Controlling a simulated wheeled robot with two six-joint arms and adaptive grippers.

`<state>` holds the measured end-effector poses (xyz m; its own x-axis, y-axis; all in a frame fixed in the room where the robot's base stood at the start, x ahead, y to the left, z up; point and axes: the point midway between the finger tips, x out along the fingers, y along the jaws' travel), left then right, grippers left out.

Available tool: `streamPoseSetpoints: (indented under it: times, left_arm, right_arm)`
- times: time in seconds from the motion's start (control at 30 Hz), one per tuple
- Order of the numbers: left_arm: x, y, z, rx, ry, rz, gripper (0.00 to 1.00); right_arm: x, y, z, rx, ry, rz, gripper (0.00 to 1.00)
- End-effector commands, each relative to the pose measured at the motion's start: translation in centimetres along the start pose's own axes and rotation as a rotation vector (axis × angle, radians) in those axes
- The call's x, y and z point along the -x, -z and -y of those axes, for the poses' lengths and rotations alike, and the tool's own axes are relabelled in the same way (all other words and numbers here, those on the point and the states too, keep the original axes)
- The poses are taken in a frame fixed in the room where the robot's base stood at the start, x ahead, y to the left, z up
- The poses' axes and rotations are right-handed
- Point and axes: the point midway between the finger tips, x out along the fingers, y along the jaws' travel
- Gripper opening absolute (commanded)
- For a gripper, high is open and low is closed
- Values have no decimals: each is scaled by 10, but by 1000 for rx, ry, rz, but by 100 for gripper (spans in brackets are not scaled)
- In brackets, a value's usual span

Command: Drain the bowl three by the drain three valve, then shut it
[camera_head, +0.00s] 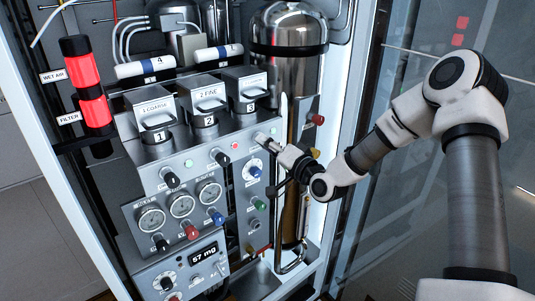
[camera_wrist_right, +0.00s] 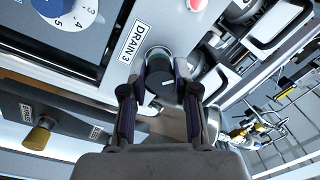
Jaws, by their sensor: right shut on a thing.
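The drain three valve is a dark round knob (camera_wrist_right: 160,62) beside the "DRAIN 3" label (camera_wrist_right: 134,42) in the right wrist view. My right gripper (camera_wrist_right: 166,78) is shut on this knob, one finger on each side. The unit marked 3 (camera_head: 245,82), a grey housing with a black numbered part (camera_head: 248,106) below, is above the gripper. The liquid level in bowl three cannot be made out. My left gripper is not in view.
Similar dark knobs (camera_head: 222,158) sit to the left on the same panel (camera_head: 205,150). A blue-centred dial (camera_head: 253,168) and a green knob (camera_head: 260,204) lie just below my gripper. A steel cylinder (camera_head: 290,60) stands behind. Gauges (camera_head: 181,204) and a "57 mg" display (camera_head: 204,254) are lower left.

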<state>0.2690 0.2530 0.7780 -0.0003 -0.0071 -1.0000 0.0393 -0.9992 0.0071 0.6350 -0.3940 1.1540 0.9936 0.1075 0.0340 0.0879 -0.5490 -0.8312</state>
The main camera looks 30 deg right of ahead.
Motion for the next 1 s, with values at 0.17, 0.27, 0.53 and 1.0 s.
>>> streamPoseSetpoints:
  times: [0.17,0.27,0.53,1.0]
  left_arm:
    - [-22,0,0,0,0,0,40]
    - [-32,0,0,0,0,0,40]
    - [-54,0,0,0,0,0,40]
    - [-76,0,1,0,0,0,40]
  right_arm:
    - [0,-1,-3,-163,5,-11,0]
    - [0,-1,-3,-258,5,-15,0]
    - [0,-1,-2,-510,7,-27,0]
    - [0,0,0,-812,6,-39,0]
